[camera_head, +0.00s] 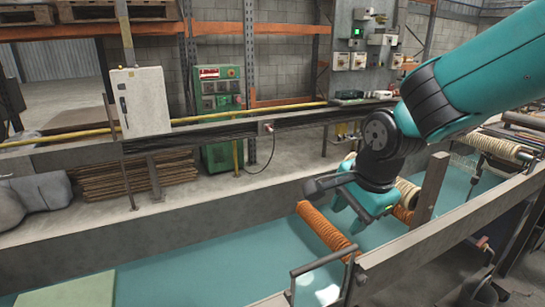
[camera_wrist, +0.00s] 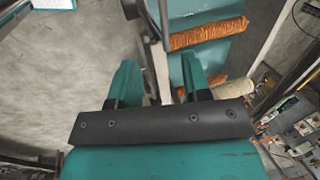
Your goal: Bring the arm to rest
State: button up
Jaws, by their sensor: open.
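My gripper (camera_head: 350,207) is at the end of my teal arm, right of the middle in the head view. It hangs above the teal surface, near an orange ribbed roller. In the wrist view my gripper (camera_wrist: 157,80) shows two teal fingers spread apart with nothing between them. The arm comes in from the upper right of the head view and bends at a dark joint. Part of the roller area behind the wrist is hidden by the arm.
The orange roller (camera_head: 325,228) lies across the teal bed (camera_head: 190,262). A grey upright post (camera_head: 429,190) and a metal rail (camera_head: 450,225) stand close right of my gripper. A white cabinet (camera_head: 141,102) and a green control box (camera_head: 218,95) stand behind. The bed's left part is mostly clear.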

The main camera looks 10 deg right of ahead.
jog(key=s+a+r+n+g+y, duration=0.1)
jog(key=s+a+r+n, duration=0.1)
jog(key=s+n, duration=0.7)
jog(key=s+a+r+n+g+y, duration=0.1)
jog(key=s+a+n+g+y, duration=0.1)
jog(key=s+n, duration=0.7)
jog(key=n, duration=0.2)
jog(key=shift+a+r+n, duration=0.4)
